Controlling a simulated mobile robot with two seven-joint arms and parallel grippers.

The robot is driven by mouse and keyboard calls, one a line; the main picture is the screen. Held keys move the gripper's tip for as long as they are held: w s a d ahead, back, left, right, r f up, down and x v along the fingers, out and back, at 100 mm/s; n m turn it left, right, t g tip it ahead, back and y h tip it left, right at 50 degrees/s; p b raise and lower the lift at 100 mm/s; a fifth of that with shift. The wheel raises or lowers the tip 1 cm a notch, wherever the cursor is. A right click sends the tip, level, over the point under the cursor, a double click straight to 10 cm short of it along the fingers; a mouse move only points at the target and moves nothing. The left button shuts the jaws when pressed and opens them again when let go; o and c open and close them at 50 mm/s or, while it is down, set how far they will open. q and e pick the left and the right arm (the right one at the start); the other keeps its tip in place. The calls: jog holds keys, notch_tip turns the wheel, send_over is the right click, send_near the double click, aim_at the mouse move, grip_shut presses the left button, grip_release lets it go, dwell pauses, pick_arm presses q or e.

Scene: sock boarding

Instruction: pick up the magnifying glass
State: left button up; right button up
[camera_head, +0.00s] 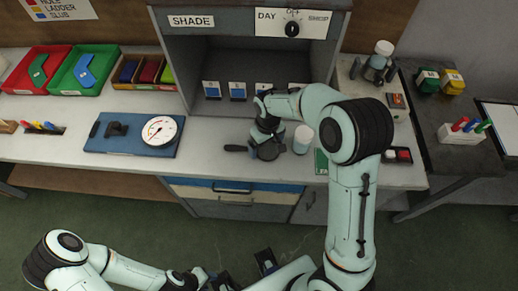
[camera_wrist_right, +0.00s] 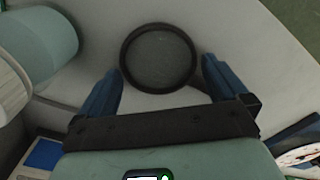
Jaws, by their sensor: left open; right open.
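In the right wrist view the dark-rimmed lens (camera_wrist_right: 158,57) shows between and slightly beyond the two open blue fingers (camera_wrist_right: 160,78), with a gap on each side. The handle cannot be made out there. My left gripper (camera_head: 245,271) is open and empty, low in front of the bench.
A pale jar (camera_head: 303,139) stands close right of my right gripper; it also shows in the wrist view (camera_wrist_right: 42,45). A blue board with a dial (camera_head: 133,136) lies to the left. The grey booth (camera_head: 170,60) with several cards stands behind.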

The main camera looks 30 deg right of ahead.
jog(key=shift+c, duration=0.3)
jog(key=c, duration=0.8)
